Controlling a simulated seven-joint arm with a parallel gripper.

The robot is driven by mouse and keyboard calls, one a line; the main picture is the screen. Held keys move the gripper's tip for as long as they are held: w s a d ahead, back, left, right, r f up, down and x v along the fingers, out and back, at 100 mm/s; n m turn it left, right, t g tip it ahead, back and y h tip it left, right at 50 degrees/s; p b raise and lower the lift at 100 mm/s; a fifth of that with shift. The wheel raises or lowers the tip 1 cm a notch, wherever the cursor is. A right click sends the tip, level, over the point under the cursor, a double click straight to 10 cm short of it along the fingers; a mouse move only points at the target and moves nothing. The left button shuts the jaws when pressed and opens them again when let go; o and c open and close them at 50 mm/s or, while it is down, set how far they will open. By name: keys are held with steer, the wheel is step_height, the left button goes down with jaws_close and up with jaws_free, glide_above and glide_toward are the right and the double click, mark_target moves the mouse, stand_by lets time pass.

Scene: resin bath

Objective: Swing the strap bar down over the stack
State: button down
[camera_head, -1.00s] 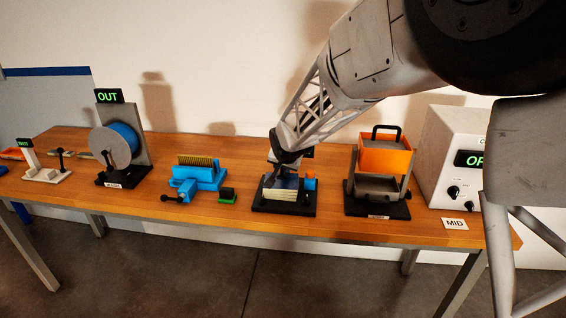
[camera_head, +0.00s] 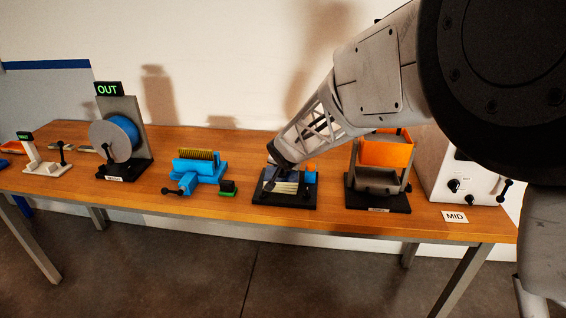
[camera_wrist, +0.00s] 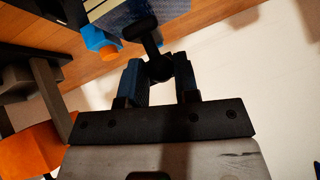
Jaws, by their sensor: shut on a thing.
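The cream stack (camera_head: 286,188) lies on a black base (camera_head: 284,203) on the bench, and a striped part of it shows at the top of the wrist view (camera_wrist: 98,8). The black strap bar handle (camera_wrist: 143,34) has a rounded end between my gripper's blue fingers. My gripper (camera_wrist: 158,72) is shut on this handle. In the head view my gripper (camera_head: 279,170) is low at the back of the stack, and my wrist hides most of the bar. Whether the bar touches the stack cannot be told.
A blue block with an orange piece (camera_head: 310,168) stands at the fixture's right. An orange tray stand (camera_head: 383,152) is to the right, close to my forearm. A blue fixture with a comb-like top (camera_head: 198,170) and a small green-based block (camera_head: 228,188) are to the left.

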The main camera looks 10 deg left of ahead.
mark_target(283, 176)
steer(key=shift+s+d+f, duration=0.1)
steer(key=shift+s+f, duration=0.1)
steer(key=shift+f, duration=0.3)
steer(key=shift+s+f, duration=0.1)
steer(key=shift+f, duration=0.1)
steer(key=shift+s+f, duration=0.25)
steer(key=shift+f, duration=0.7)
steer(key=shift+s+f, duration=0.25)
steer(key=shift+f, duration=0.7)
steer(key=shift+d+f, duration=0.1)
steer(key=shift+f, duration=0.05)
steer(key=c, duration=0.9)
jaws_free()
steer(key=shift+o, duration=0.2)
steer(key=shift+w+r, duration=0.1)
steer(key=shift+r, duration=0.3)
steer(key=shift+s+r, duration=0.2)
steer(key=shift+r, duration=0.15)
steer(key=v, duration=0.7)
steer(key=shift+s+f, duration=0.1)
